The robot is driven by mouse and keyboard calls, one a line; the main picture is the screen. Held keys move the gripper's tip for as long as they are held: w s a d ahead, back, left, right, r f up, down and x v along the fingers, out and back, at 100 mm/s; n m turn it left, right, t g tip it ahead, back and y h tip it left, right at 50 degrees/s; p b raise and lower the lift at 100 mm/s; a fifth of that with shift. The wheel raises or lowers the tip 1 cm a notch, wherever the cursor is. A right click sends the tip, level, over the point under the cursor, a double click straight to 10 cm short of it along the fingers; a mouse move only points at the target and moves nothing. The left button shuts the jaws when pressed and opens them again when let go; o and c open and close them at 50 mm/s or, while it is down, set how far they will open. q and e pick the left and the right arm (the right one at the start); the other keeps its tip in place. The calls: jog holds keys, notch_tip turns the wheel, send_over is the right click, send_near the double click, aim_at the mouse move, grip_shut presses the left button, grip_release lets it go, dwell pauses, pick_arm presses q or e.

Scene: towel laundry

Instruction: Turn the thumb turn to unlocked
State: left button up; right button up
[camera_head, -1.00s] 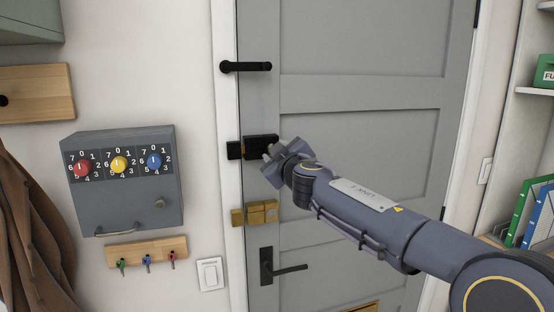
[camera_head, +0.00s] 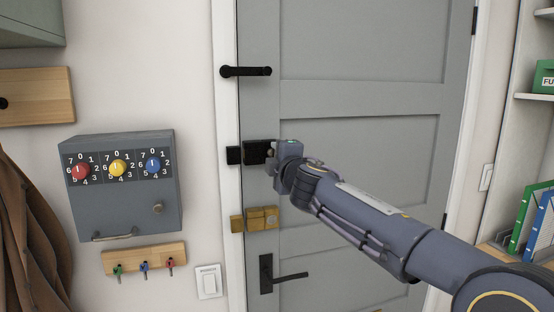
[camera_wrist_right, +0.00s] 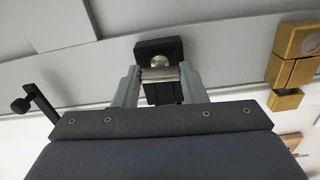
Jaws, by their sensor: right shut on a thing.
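The thumb turn is a small silver piece (camera_wrist_right: 160,73) on a black lock plate (camera_wrist_right: 158,47) in the right wrist view. In the head view the black lock body (camera_head: 258,152) sits on the grey door's left edge, beside a black keeper (camera_head: 233,155) on the frame. My right gripper (camera_head: 272,160) is at the lock; in the wrist view its two fingers (camera_wrist_right: 160,83) are shut on the thumb turn, one on each side. In the head view the gripper hides the thumb turn. My left gripper is not in view.
A brass latch (camera_head: 262,218) is below the lock and a black lever handle (camera_head: 285,275) below that. A black bar latch (camera_head: 246,71) is above. A grey box with coloured dials (camera_head: 125,205) and a key rack (camera_head: 145,257) hang on the left wall.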

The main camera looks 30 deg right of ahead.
jog(key=shift+n, duration=0.5)
jog(key=o, duration=1)
jog(key=b+v, duration=0.1)
jog(key=v, duration=0.6)
jog(key=shift+s+a, duration=0.15)
jog(key=shift+s, duration=0.25)
